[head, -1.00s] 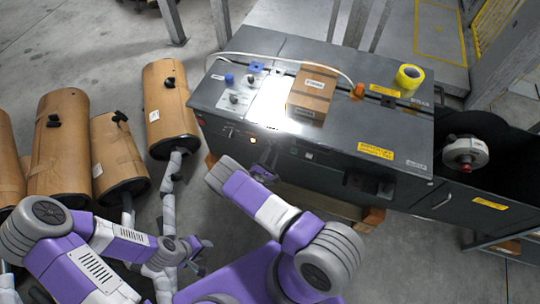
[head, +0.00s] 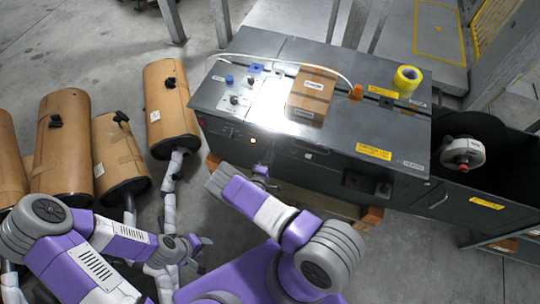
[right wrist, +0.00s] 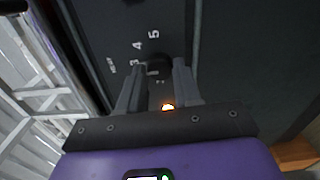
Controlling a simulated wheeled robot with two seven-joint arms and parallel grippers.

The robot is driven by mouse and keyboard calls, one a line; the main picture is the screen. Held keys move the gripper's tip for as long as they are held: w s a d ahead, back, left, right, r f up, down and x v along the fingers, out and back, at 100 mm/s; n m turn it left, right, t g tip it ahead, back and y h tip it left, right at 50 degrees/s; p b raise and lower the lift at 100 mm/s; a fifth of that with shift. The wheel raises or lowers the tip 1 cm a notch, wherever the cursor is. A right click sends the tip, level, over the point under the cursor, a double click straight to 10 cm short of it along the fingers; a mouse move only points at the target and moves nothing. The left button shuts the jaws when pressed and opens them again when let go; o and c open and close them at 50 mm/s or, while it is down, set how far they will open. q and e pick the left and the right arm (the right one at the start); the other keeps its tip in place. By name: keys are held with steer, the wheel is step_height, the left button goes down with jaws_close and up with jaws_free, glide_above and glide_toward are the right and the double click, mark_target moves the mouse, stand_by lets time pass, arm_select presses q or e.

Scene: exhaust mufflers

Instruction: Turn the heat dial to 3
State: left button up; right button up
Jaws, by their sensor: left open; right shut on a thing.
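The heat dial (right wrist: 160,61) is a dark round knob on the machine's dark front panel. In the right wrist view it sits between the tips of my right gripper (right wrist: 158,70), which is shut on it. The white numbers 3, 4 and 5 (right wrist: 154,35) show beside and above it; the pointer is too dark to read. In the head view my right gripper (head: 262,172) is at the machine's front face, and the dial cannot be made out. My left gripper (head: 202,254) is open and empty, low over the floor, away from the machine.
The grey machine (head: 345,135) carries a cardboard box (head: 311,92), yellow tape (head: 407,78) and small knobs on top. Several brown wrapped mufflers (head: 168,105) stand at the left, near my left arm.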

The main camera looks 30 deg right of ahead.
steer(key=shift+a+m, duration=0.1)
steer(key=shift+m, duration=0.3)
steer(key=o, duration=1)
steer(key=shift+o, duration=0.2)
steer(key=p+v, duration=0.1)
steer(key=v, duration=0.6)
steer(key=shift+s+a+p, duration=0.15)
steer(key=shift+s+p, duration=0.05)
steer(key=shift+p, duration=0.15)
